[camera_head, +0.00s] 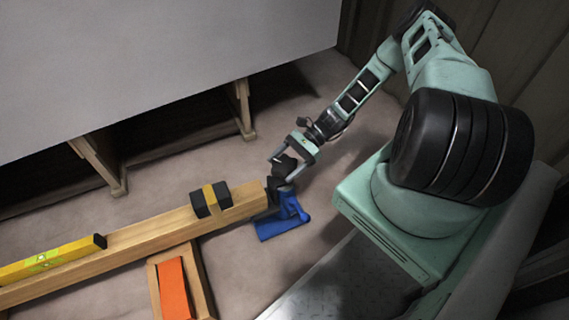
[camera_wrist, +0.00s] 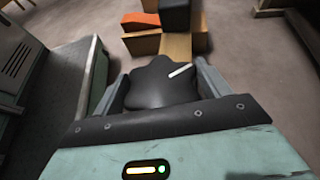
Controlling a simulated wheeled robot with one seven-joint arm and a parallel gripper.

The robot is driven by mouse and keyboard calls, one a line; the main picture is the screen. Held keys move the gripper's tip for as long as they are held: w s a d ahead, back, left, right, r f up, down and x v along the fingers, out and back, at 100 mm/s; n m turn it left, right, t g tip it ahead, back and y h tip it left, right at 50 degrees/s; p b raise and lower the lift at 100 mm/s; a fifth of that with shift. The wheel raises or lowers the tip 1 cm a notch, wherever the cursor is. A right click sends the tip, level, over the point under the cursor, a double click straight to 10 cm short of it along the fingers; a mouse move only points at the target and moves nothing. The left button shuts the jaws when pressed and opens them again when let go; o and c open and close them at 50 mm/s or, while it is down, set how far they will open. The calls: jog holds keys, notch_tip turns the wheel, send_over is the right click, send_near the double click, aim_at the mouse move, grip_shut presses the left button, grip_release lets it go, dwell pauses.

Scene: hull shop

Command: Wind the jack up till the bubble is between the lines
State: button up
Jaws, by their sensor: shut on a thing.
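The blue jack (camera_head: 284,218) stands on the floor at the right end of a long wooden beam (camera_head: 140,238). My gripper (camera_head: 283,164) is above it, shut on a black lobed knob. In the wrist view the knob (camera_wrist: 158,88) sits between the two fingers of my gripper (camera_wrist: 163,84); a white mark on its top points to the upper right. A yellow spirit level (camera_head: 55,258) lies along the beam at the left. Its greenish vial shows, but the bubble and lines are too small to read.
A black block with a tan strap (camera_head: 211,199) sits on the beam. An orange wedge (camera_head: 173,288) lies by a wooden support (camera_head: 200,275) near the beam. A large grey hull (camera_head: 150,60) on wooden legs fills the upper left. Floor above the beam is clear.

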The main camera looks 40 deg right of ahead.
jog(key=o, duration=0.7)
jog(key=shift+c, duration=0.2)
jog(key=p+v, duration=0.3)
jog(key=v, duration=1.4)
jog(key=shift+d+p, duration=0.25)
jog(key=shift+p, duration=0.05)
jog(key=shift+w+a+r, duration=0.1)
jog(key=shift+w+r, duration=0.05)
jog(key=shift+r, duration=0.05)
